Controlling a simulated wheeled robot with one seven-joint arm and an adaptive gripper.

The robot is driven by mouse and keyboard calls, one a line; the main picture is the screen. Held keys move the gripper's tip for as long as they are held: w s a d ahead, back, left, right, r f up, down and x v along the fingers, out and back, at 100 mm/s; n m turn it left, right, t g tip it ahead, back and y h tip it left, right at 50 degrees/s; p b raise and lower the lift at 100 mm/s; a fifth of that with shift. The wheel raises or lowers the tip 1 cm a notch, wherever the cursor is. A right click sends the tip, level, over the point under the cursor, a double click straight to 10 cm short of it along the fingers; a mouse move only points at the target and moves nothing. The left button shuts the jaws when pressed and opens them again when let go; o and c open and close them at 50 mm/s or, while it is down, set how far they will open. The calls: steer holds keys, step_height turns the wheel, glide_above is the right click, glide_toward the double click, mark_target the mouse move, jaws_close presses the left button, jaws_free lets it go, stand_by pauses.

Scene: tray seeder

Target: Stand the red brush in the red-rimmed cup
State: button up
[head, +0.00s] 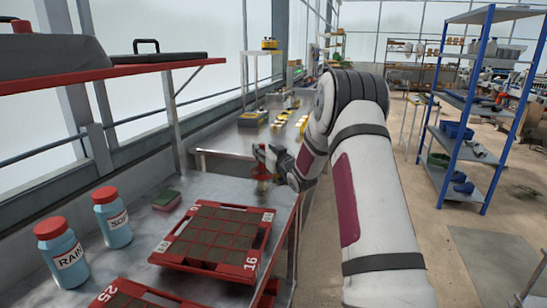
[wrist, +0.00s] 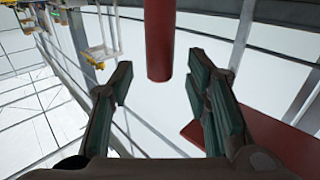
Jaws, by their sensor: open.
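My gripper (head: 264,158) is open above the metal bench's right edge in the head view. In the wrist view its two dark, green-padded fingers (wrist: 165,100) are spread apart. A plain red cylinder (wrist: 160,40), possibly the red brush's handle, comes in from the top of the wrist view. Its end lies in line with the gap between the fingers, with no contact visible. In the head view a small red thing (head: 262,184) shows just below my gripper, partly hidden by it. I cannot make out a red-rimmed cup in either view.
The metal bench (head: 185,190) holds a red soil tray (head: 160,258) marked 16, another red tray (head: 120,303), two blue bottles with red lids (head: 62,252) (head: 112,217) and a sponge (head: 166,200). A red-edged shelf (head: 150,70) overhangs at left. Blue-post shelving (head: 487,110) stands right.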

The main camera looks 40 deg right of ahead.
steer(key=s+a, duration=0.1)
steer(key=s, duration=0.8)
steer(key=shift+s, duration=0.25)
stand_by(0.4)
steer(key=s+a+r+g+h, duration=0.1)
steer(key=s+a+r+g, duration=0.25)
steer(key=s+a, duration=0.35)
steer(key=s+a+r+g, duration=0.3)
steer(key=s+a+g, duration=0.2)
steer(key=s+a, duration=0.15)
steer(key=s+a+f+g+y, duration=0.1)
steer(key=s+a+g, duration=0.3)
steer(key=s, duration=0.8)
steer(key=s+a+f+n+g+y, duration=0.1)
steer(key=s+a, duration=0.6)
steer(key=s, duration=0.4)
steer(key=s+a+g+y, duration=0.1)
steer(key=s+a+g, duration=0.3)
steer(key=s, duration=0.8)
step_height(320, 180, up, 16)
steer(key=t+p, duration=0.4)
steer(key=p, duration=1.1)
steer(key=shift+w+a, duration=0.25)
steer(key=shift+a, duration=0.1)
